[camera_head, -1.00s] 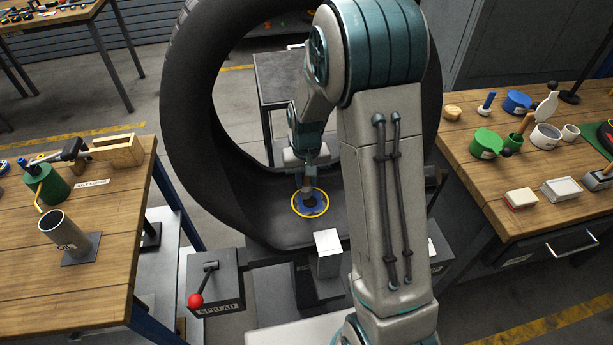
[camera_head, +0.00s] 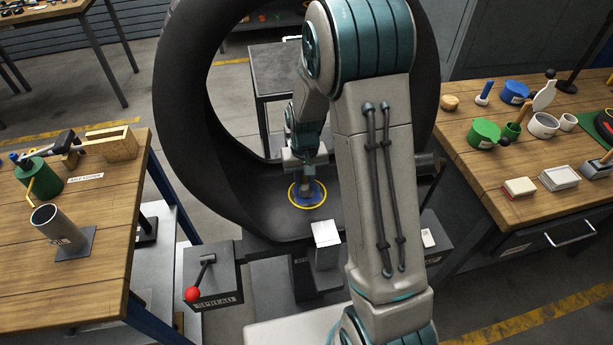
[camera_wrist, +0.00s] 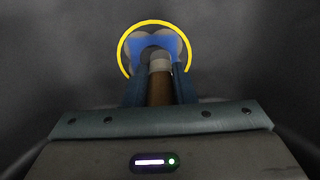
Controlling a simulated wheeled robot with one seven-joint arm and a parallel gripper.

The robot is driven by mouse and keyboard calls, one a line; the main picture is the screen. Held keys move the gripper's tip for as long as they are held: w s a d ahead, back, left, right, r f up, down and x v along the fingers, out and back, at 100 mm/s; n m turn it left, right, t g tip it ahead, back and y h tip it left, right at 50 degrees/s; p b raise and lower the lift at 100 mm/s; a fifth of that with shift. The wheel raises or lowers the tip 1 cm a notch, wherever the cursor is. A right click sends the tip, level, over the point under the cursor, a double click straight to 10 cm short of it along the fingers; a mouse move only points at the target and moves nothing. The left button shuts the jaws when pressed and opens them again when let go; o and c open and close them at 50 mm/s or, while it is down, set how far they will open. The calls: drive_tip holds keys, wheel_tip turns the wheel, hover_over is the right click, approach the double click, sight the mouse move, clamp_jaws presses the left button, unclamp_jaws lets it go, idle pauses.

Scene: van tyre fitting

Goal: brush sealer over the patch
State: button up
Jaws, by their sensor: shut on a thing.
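The blue patch (camera_head: 316,197) lies on the inner wall of the big upright tyre (camera_head: 180,130), inside a yellow ring (camera_head: 307,207). In the wrist view the patch (camera_wrist: 140,48) shows blue with pale grey rounded areas around it, inside the yellow ring (camera_wrist: 125,42). My gripper (camera_head: 307,180) is inside the tyre opening, right over the patch. It is shut on a brush (camera_wrist: 160,88) with a brown handle and a pale collar. The brush's dark end points at the middle of the patch. I cannot tell whether it touches.
A lever box marked SPREAD (camera_head: 215,280), with a red knob, stands front left of the tyre. The left bench (camera_head: 60,290) holds a metal tube and a green pot. The right bench (camera_head: 470,165) holds several pots, cups and small boxes. My arm hides part of the tyre.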

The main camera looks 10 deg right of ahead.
drive_tip(key=shift+d, duration=1.25)
drive_tip(key=shift+w, duration=0.35)
drive_tip(key=shift+w+a, duration=0.4)
drive_tip(key=shift+w, duration=0.05)
drive_tip(key=shift+s+a+r, duration=0.1)
drive_tip(key=shift+s+a, duration=0.15)
drive_tip(key=shift+a, duration=0.9)
drive_tip(key=d, duration=0.3)
drive_tip(key=shift+a, duration=0.1)
drive_tip(key=a, duration=0.2)
drive_tip(key=shift+a, duration=0.35)
wheel_tip(320, 180, up, 3)
drive_tip(key=shift+d+p, duration=0.1)
drive_tip(key=shift+p, duration=0.7)
drive_tip(key=shift+r+p, duration=1.5)
drive_tip(key=shift+r, duration=0.9)
